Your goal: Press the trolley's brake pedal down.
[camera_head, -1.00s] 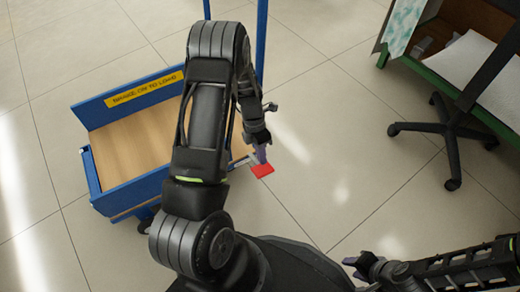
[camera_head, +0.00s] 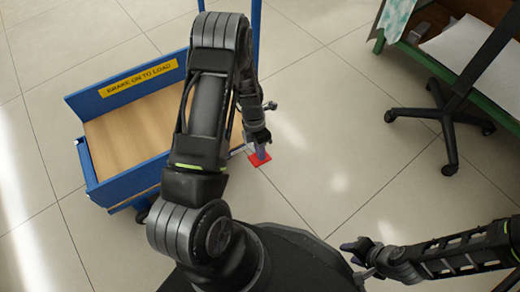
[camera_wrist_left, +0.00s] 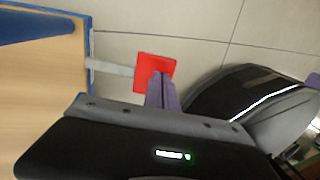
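The blue trolley (camera_head: 97,172) with a wooden deck stands on the left. Its brake pedal (camera_head: 253,167) is a red square plate on a grey arm at the trolley's right side. The red pedal (camera_wrist_left: 149,65) is also clear in the left wrist view, its arm (camera_wrist_left: 110,67) running to the trolley edge. My left gripper (camera_head: 262,157) has its purple fingers together, pointing down over the pedal. In the left wrist view the fingertips (camera_wrist_left: 161,77) overlap the red plate; I cannot tell if they press it. My right gripper (camera_head: 354,250) is well away at the lower right.
A yellow label (camera_head: 139,78) is on the trolley's back panel. A green-edged workbench (camera_head: 418,62) and a black wheeled stand base (camera_head: 446,112) are at the upper right. The tiled floor (camera_head: 330,140) between is clear.

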